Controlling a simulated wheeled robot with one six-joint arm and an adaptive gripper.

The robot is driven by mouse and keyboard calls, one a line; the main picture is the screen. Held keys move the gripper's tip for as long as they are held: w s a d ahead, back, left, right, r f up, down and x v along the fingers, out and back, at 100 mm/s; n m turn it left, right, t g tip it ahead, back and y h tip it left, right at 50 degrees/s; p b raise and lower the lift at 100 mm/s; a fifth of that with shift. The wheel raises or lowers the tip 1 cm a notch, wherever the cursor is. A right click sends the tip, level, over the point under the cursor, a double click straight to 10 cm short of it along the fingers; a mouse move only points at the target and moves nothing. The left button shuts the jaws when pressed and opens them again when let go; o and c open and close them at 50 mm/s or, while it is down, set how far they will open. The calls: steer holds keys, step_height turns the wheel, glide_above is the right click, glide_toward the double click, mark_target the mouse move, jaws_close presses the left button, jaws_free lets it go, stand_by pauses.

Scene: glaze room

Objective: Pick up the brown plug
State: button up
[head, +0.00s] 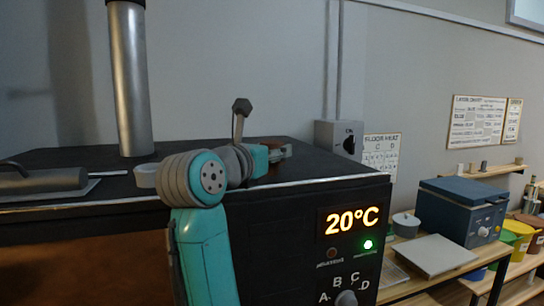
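My teal arm rises in front of the black kiln (120,200) and reaches over its top. My gripper (279,153) is at the arm's far end, low over the kiln top near its back right part. It is small and partly hidden by the wrist, so I cannot tell whether it is open or shut. A small brownish patch (271,143) shows at the gripper; I cannot tell whether it is the brown plug. Several small pegs, pale to brown, stand on a wall shelf at the right, including a brownish one (484,165); I cannot tell what they are.
A metal flue pipe (131,85) stands on the kiln top. A grey flat-based tool (45,181) and a pale round piece (146,175) lie at its left. A dark knobbed rod (240,118) rises behind my wrist. A blue box (462,210) stands on a wooden bench at right.

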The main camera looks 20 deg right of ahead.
steer(key=shift+c, duration=0.6)
steer(key=shift+r, duration=0.1)
